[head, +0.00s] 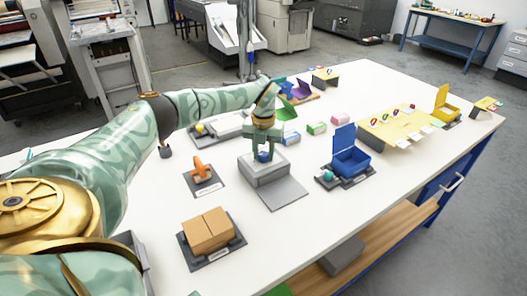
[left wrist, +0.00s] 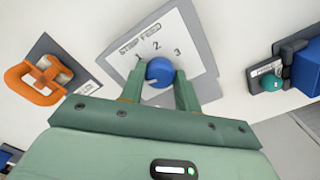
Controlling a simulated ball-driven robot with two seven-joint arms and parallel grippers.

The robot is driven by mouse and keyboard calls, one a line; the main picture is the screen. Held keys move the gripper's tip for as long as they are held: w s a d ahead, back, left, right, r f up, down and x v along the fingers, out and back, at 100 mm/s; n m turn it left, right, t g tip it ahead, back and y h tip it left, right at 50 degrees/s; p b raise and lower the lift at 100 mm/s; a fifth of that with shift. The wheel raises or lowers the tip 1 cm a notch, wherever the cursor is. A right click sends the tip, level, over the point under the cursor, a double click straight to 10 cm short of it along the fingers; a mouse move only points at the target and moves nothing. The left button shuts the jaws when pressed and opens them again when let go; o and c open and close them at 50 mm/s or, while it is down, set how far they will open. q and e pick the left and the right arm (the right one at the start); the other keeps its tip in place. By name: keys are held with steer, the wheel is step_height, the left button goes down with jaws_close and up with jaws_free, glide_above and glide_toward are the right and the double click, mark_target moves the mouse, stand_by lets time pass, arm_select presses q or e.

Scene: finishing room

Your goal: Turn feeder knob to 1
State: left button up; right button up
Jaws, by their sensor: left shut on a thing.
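The feeder is a light grey box (head: 268,172) with a sloped face on the white table. In the left wrist view its face plate (left wrist: 193,50) reads "STRIP FEED" with the numbers 1, 2 and 3 in an arc. The blue knob (left wrist: 159,70) sits below the numbers and also shows in the head view (head: 264,157). A pale mark shows on the knob's lower left; which number the knob points to I cannot tell. My left gripper (head: 264,150) comes down from above and is shut on the knob, one finger on each side. My right gripper is not in view.
An orange handle (head: 201,172) on a dark base stands left of the feeder. A cardboard box (head: 208,231) is in front of it. A blue open bin (head: 350,157) with a teal knob (left wrist: 272,82) is at right. A yellow board (head: 385,133) lies farther right.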

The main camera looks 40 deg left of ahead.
arm_select(q)
steer(key=shift+r+m+p, duration=0.2)
steer(key=shift+m+p, duration=0.6)
steer(key=shift+p, duration=0.05)
steer(key=shift+m+p, duration=0.85)
steer(key=shift+m, duration=0.35)
steer(key=m+p, duration=0.1)
steer(key=m, duration=0.1)
steer(key=shift+m, duration=0.3)
steer(key=shift+f+m+p, duration=0.1)
steer(key=shift+m+p, duration=0.3)
steer(key=shift+m, duration=1.1)
steer(key=o, duration=1)
